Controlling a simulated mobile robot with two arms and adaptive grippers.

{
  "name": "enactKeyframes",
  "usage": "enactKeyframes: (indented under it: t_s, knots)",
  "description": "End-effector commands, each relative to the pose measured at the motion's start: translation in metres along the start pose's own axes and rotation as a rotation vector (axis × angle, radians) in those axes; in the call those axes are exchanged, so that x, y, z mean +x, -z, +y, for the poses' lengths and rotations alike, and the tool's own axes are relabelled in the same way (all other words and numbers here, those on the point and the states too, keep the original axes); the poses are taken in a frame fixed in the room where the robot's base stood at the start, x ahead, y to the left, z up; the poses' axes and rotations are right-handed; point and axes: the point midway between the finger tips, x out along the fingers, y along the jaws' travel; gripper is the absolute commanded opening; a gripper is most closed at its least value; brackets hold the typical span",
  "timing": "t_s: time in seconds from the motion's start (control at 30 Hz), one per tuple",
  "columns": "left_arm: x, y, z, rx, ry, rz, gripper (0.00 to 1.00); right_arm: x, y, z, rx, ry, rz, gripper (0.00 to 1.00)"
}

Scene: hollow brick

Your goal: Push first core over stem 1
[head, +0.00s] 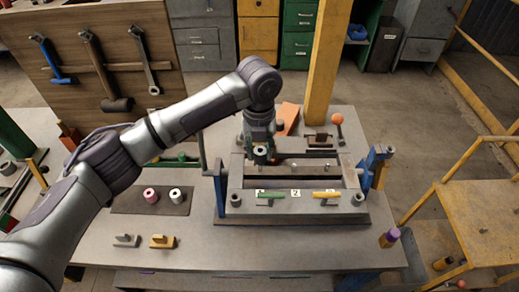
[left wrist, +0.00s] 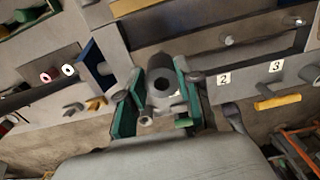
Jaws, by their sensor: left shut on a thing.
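My left gripper (head: 261,158) is over the left part of the metal brick mould (head: 228,185). In the left wrist view its two green fingers (left wrist: 158,108) are shut on a grey core (left wrist: 147,113), a hollow cylinder with a dark round hole. The core (head: 260,151) shows only as a small pale ring in the head view. Stem 1 is hidden behind the gripper and core, so I cannot tell whether the core is around it. Two other stems (head: 281,168) (head: 323,164) stand bare to the right. My right gripper is not in view.
A pink core (head: 151,194) and a white core (head: 175,195) stand on a dark mat left of the mould. A green handle (head: 270,195) and a yellow handle (head: 325,195) lie along the mould's front.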

Motion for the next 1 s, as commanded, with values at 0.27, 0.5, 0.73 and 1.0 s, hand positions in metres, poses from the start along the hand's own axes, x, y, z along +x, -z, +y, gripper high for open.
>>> enactKeyframes:
  t_s: [0.27, 0.5, 0.73, 1.0]
  knots:
    - [0.004, 0.0, 0.0, 0.0, 0.0, 0.0, 0.0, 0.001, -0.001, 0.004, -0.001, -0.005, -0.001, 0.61]
    - [0.009, 0.0, 0.0, 0.0, 0.0, 0.001, 0.0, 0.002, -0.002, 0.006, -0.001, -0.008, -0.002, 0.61]
    - [0.013, 0.0, 0.0, 0.0, 0.0, 0.001, 0.0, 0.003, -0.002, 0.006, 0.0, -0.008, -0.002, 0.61]
    - [0.018, 0.0, 0.0, 0.0, 0.001, 0.0, 0.0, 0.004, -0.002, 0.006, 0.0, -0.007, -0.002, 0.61]
